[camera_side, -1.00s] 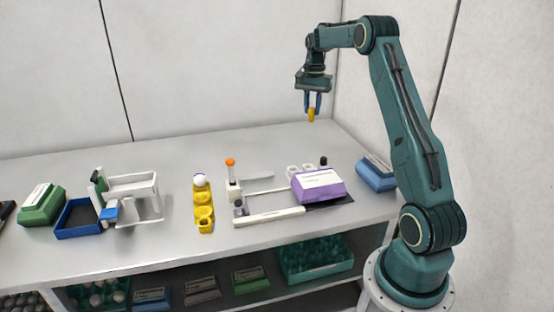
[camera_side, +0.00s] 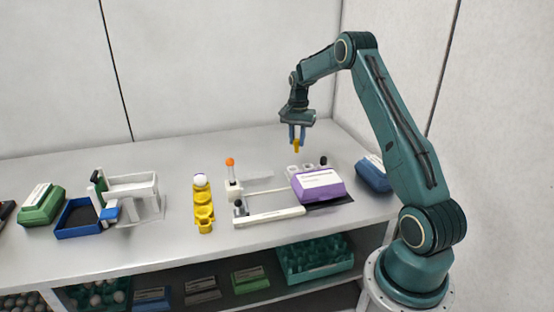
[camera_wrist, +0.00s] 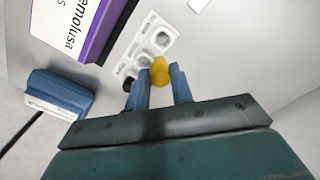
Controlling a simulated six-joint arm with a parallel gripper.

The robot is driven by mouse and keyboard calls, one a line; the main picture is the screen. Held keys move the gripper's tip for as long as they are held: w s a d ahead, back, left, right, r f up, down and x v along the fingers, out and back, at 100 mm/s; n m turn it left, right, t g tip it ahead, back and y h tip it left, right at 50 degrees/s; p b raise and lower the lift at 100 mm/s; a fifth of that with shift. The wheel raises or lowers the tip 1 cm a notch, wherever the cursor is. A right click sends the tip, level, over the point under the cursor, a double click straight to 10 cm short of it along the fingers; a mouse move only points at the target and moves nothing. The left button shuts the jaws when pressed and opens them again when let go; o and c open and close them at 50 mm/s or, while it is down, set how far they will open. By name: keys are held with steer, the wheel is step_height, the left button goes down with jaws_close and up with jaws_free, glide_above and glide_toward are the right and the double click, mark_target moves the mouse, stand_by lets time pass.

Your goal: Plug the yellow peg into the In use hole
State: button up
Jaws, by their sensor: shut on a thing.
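My gripper (camera_side: 297,139) is shut on the yellow peg (camera_side: 297,146) and holds it in the air, pointing down, above the back right of the bench. In the wrist view the yellow peg (camera_wrist: 159,68) shows between the blue fingertips. The white hole block (camera_side: 301,175) stands below it, behind the purple carton. In the wrist view the block (camera_wrist: 137,47) has a row of round holes, with a black peg (camera_wrist: 128,83) at its near end. The peg tip is apart from the block. The label lettering is too small to read, so I cannot tell which hole is In use.
The purple carton (camera_side: 319,185) stands close in front of the block. A blue carton (camera_side: 373,174) is to the right. The bench behind the block is clear.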

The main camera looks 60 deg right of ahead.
mark_target(294, 146)
steer(key=shift+w+a+f, duration=0.2)
steer(key=shift+a+f, duration=0.1)
steer(key=shift+f, duration=0.45)
steer(key=shift+w+a+f, duration=0.15)
steer(key=shift+a+f, duration=0.1)
steer(key=shift+f, duration=0.45)
steer(key=shift+f, duration=0.15)
steer(key=shift+f, duration=2.15)
steer(key=shift+f, duration=0.65)
steer(key=o, duration=1)
